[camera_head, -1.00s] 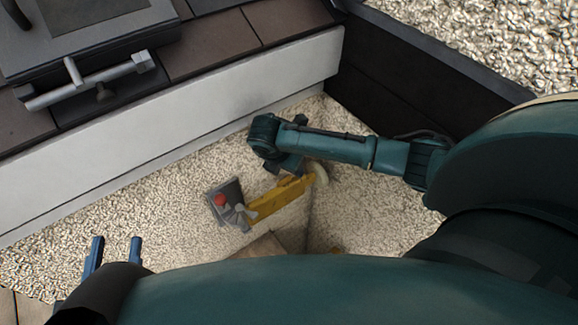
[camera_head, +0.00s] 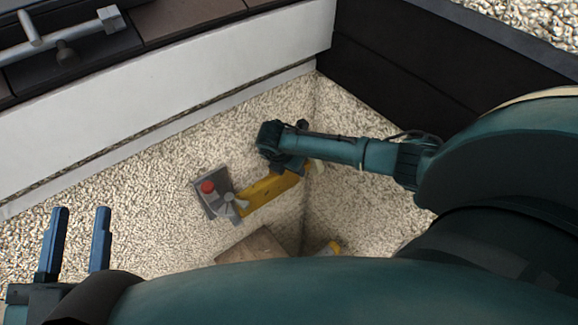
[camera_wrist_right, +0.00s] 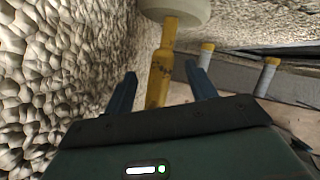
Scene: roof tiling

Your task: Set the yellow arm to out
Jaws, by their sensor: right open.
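The yellow arm (camera_head: 268,188) is mounted on a grey wall plate (camera_head: 213,200) with a red knob (camera_head: 208,187), and slants up to the right from it. My right gripper (camera_head: 285,165) is at its far end, its fingers mostly hidden in the head view. In the right wrist view, my right gripper (camera_wrist_right: 160,75) is open, with the yellow arm (camera_wrist_right: 161,75) showing between its two blue fingers. A pale round piece (camera_wrist_right: 176,9) is at the arm's end. I cannot tell whether the fingers touch it. My left gripper (camera_head: 80,212) is open and empty at lower left.
Pebbled walls (camera_head: 150,185) meet in a corner beside the yellow arm. A white board (camera_head: 180,75) and dark panels (camera_head: 420,70) run above. A brown block (camera_head: 253,247) lies below the arm. Two yellow-capped grey posts (camera_wrist_right: 267,75) show in the right wrist view.

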